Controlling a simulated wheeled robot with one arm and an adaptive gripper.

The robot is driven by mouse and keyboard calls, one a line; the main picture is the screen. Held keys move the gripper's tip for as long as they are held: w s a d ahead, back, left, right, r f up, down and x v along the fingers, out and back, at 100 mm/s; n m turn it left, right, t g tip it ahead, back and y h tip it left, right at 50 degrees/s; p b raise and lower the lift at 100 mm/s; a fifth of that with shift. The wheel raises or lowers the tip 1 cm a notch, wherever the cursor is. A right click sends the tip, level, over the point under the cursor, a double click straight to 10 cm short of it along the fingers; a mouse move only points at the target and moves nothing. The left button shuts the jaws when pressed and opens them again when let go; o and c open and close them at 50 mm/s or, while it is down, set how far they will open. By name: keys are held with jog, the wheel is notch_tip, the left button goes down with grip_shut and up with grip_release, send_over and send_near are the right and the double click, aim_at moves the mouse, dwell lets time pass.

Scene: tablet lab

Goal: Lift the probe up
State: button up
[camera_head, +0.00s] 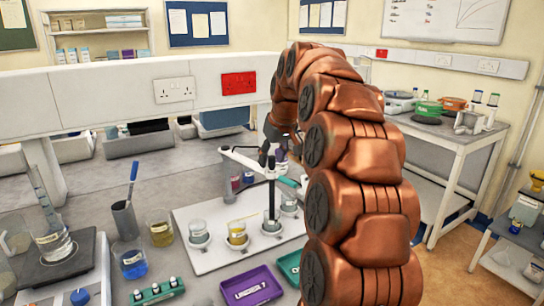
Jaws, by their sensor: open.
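The probe (271,197) looks like a dark upright rod. It hangs below a white arm and its lower end is at a small beaker (271,226) on a white tray (205,262). My copper-coloured arm arches down from the right. My gripper (275,150) is small and dark, at the end of the arm, near the top of the probe. Its jaws are open. The picture is too small to tell whether the fingers are around the probe top or beside it, and part of the gripper is hidden by my arm.
Beakers with yellow (237,233) and pale (198,232) liquid stand on the tray, left of the probe. A purple tray (251,287) and a green tray (289,267) lie in front. A blue-liquid beaker (132,262) and pen pot (125,220) stand at left.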

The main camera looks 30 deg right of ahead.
jog(key=shift+f, duration=0.1)
grip_shut()
dwell(0.4)
dwell(0.3)
